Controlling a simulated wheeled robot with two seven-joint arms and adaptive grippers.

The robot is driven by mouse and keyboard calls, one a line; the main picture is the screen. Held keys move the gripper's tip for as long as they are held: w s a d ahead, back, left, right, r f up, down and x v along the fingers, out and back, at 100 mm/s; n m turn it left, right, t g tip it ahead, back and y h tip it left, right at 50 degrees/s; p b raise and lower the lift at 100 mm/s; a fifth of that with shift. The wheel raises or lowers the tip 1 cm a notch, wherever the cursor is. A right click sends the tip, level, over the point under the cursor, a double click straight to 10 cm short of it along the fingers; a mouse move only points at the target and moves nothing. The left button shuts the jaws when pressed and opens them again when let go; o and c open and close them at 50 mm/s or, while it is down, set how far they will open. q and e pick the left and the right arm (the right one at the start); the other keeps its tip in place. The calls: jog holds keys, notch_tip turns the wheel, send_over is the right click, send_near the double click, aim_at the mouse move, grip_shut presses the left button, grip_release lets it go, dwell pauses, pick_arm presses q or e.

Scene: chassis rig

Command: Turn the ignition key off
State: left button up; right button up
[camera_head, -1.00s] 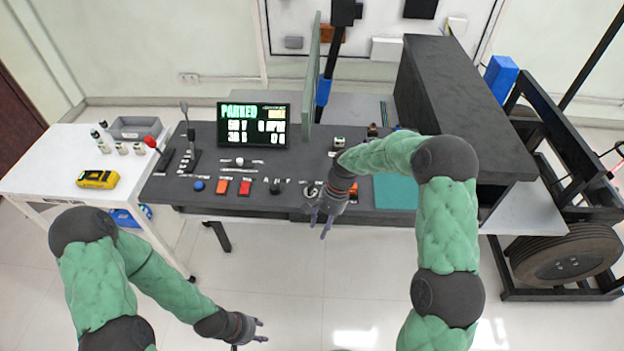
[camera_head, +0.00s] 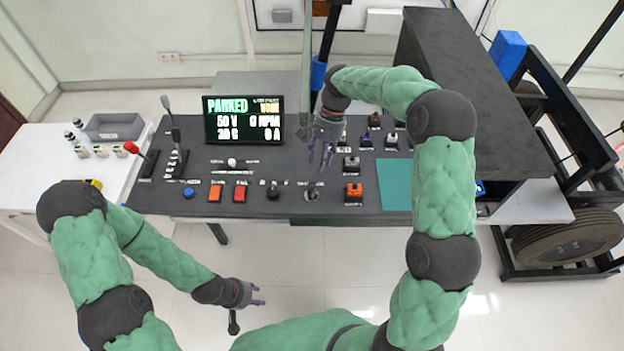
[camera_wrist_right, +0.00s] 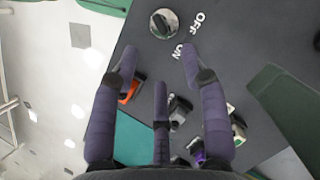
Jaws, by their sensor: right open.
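The ignition switch (camera_head: 312,193) is a round metal disc on the console's front part. In the right wrist view the ignition switch (camera_wrist_right: 164,23) shows a dark key grip across its middle, with "OFF" and "ON" printed beside it. My right gripper (camera_head: 321,160) is open and empty above the console, a little behind the switch in the head view. In the right wrist view its fingers (camera_wrist_right: 160,80) are spread, and the switch lies beyond their tips, untouched. My left gripper (camera_head: 257,293) hangs in front of the console with its fingers apart and empty.
The display (camera_head: 244,120) reads PARKED. A dark knob (camera_head: 273,191) sits left of the switch, an orange-topped block (camera_head: 353,192) right of it. A thin upright panel (camera_head: 306,70) stands behind. A teal mat (camera_head: 395,184) lies at the right.

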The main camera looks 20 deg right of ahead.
aim_at(314, 188)
jog(key=b+x, duration=0.2)
jog(key=x, duration=0.8)
jog(key=shift+d+b, duration=0.1)
jog(key=shift+b, duration=0.25)
jog(key=shift+r, duration=0.1)
grip_shut()
